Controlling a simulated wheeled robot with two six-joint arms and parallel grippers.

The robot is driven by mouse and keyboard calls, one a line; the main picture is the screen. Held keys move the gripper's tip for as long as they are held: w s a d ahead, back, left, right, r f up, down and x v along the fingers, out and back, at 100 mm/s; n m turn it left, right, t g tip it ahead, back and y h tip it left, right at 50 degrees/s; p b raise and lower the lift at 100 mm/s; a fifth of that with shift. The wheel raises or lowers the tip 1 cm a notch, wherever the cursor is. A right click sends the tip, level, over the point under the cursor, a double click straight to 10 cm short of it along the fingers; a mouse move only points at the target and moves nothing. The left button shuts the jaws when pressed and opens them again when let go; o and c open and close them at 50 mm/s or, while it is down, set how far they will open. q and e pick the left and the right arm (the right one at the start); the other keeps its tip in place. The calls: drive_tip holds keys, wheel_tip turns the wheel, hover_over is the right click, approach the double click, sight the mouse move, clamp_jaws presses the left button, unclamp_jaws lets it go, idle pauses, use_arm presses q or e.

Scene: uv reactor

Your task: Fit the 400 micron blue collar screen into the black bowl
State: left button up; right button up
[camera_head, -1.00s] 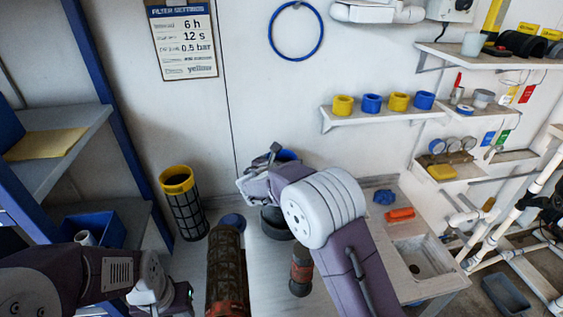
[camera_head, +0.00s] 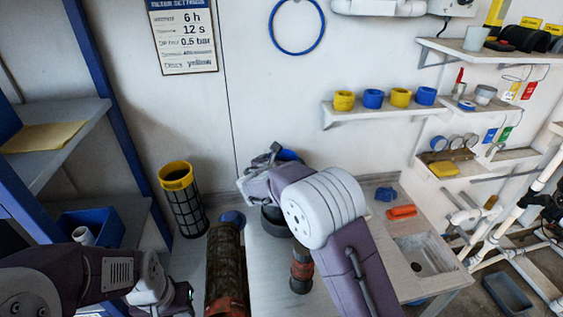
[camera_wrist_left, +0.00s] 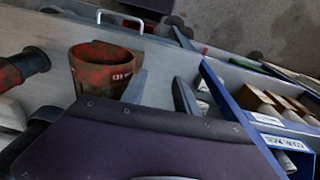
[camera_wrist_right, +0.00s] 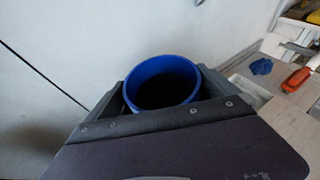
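The blue collar screen (camera_wrist_right: 164,63) shows as a blue ring with a dark inside in the right wrist view, between my right gripper's fingers. In the head view only a bit of its blue collar (camera_head: 287,156) shows behind my right gripper (camera_head: 262,165). My right gripper appears shut on the collar. A round black bowl (camera_head: 275,222) stands on the bench below, partly hidden by my right arm. Whether the screen's lower end touches it is hidden. My left gripper (camera_wrist_left: 160,90) is open and empty, above a bench near a reddish-brown cup (camera_wrist_left: 103,70).
A yellow-collared black mesh screen (camera_head: 183,200) stands left by the wall. A rusty brown cylinder (camera_head: 227,270) and a blue round piece (camera_head: 232,217) are left of the bowl. A shorter rusty piece (camera_head: 301,270) and a sink (camera_head: 425,255) lie right.

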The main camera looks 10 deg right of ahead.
drive_tip(key=shift+s+f, duration=0.15)
drive_tip(key=shift+f, duration=0.05)
drive_tip(key=v, duration=0.9)
drive_tip(key=shift+r+b, duration=0.15)
drive_tip(key=shift+b, duration=0.25)
